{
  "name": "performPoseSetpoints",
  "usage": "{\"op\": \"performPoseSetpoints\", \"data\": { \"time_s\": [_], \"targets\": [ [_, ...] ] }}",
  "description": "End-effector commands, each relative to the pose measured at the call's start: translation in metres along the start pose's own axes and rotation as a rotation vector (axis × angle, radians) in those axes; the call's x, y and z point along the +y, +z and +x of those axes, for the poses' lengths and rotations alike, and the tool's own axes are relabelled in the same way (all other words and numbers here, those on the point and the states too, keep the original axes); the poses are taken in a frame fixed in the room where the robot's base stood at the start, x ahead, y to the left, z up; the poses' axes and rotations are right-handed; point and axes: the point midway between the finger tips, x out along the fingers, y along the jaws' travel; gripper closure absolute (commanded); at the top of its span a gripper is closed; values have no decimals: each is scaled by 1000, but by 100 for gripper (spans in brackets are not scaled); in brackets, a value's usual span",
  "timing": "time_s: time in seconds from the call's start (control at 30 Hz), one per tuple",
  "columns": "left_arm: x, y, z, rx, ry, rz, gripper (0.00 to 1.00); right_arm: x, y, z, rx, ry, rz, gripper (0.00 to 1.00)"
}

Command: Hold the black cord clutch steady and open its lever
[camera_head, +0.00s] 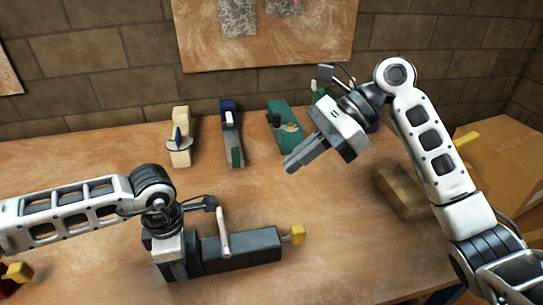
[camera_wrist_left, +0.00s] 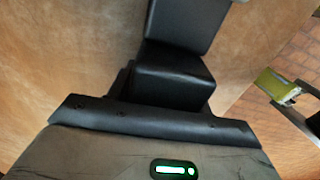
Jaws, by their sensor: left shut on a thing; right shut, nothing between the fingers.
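The black cord clutch (camera_head: 255,248) lies on the workbench at lower centre in the head view, its long dark body pointing right. A pale bar that looks like its lever (camera_head: 223,232) stands up across the body near its left part, and a yellow piece (camera_head: 298,235) is at its right end. My left gripper (camera_head: 190,256) is shut on the clutch's left end; the exact contact is hard to see. The left wrist view shows black blocks (camera_wrist_left: 173,78) in front of the gripper. My right gripper (camera_head: 290,166) is shut and empty, above the bench, up and right of the clutch.
Cream (camera_head: 180,152), blue-grey (camera_head: 232,145) and teal (camera_head: 285,122) devices stand along the back, with others partly hidden behind my right gripper. A brown block (camera_head: 400,192) and a cardboard box (camera_head: 495,160) are at right. The bench between the clutch and back row is clear.

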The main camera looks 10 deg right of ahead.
Motion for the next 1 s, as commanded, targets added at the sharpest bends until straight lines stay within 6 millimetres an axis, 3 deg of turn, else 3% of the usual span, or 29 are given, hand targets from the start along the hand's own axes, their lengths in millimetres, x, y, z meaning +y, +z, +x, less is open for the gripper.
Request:
{"op": "performPoseSetpoints", "data": {
  "time_s": [0.2, 0.23, 0.3, 0.33, 0.67, 0.77, 1.0],
  "targets": [
    [1, 0, -1, 0, 2, -1, 85, 0, 0, -1, 0, 0, 1, 100],
    [1, 0, -1, 0, 2, -1, 48, 0, 0, -1, 0, 0, 1, 100],
    [1, 0, -1, 0, 2, -1, 28, 0, 0, 0, 0, 0, 1, 100],
    [1, 0, -1, 0, 2, -1, 25, 0, 0, 0, 0, 0, 1, 100],
    [1, 0, -4, -1, 2, 0, 25, 0, 0, 0, 0, 1, 1, 100],
    [1, 0, -16, -2, 3, 0, 25, 0, 0, 0, 0, 1, 1, 100],
    [1, 0, -66, -2, 6, -1, 25, 0, 0, 0, 0, 1, 1, 100]
  ]
}}
